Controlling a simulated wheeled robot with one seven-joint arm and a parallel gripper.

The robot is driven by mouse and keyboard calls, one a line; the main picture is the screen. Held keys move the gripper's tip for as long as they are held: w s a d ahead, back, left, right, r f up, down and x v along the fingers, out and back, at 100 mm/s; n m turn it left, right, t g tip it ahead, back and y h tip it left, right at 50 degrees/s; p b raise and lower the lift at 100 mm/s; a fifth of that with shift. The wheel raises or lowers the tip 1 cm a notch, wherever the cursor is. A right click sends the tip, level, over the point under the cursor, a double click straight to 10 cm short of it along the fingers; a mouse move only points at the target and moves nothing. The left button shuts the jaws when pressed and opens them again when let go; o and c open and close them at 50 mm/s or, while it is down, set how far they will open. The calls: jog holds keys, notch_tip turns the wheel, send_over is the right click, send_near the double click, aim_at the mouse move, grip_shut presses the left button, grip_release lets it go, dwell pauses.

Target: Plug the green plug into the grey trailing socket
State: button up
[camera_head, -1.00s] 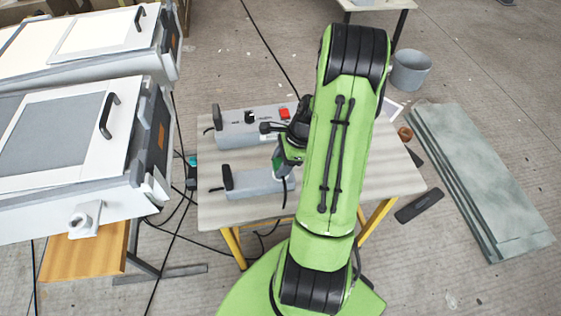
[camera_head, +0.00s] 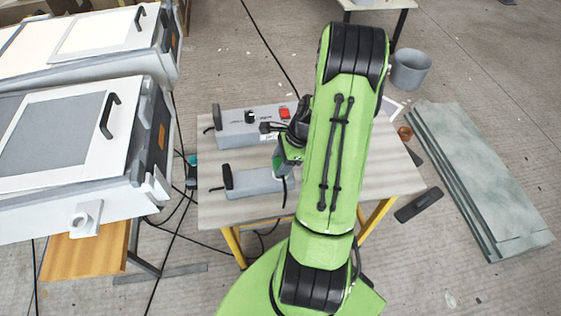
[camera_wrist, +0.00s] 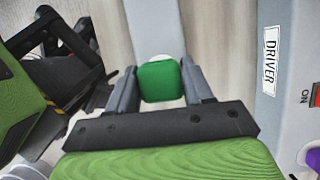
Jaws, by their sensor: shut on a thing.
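The green plug (camera_wrist: 161,82) sits between the two fingers of my gripper (camera_wrist: 163,88) in the wrist view, and the gripper is shut on it. A pale rim shows beyond the plug, above the grey trailing socket (camera_wrist: 153,20). In the head view the socket (camera_head: 252,182) is a long grey block with a black handle at its left end, lying on the table. My gripper (camera_head: 279,165) is at the socket's right end, and my arm partly covers it. Whether the plug is seated in the socket or just above it, I cannot tell.
A grey control box (camera_head: 235,131) with a red switch stands behind the socket; its "DRIVER" label (camera_wrist: 270,60) shows in the wrist view. The wooden table (camera_head: 215,211) is bare at front left. White moulds (camera_head: 60,180) stand left, grey-green sheets (camera_head: 480,175) lie right. Black cables cross the floor.

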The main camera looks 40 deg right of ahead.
jog(key=shift+f+b, duration=0.4)
jog(key=shift+f, duration=0.15)
jog(key=o, duration=1.1)
jog(key=shift+c, duration=0.2)
jog(key=p+v, duration=0.5)
jog(key=v, duration=1)
jog(key=shift+r, duration=0.4)
jog(key=shift+d, duration=0.1)
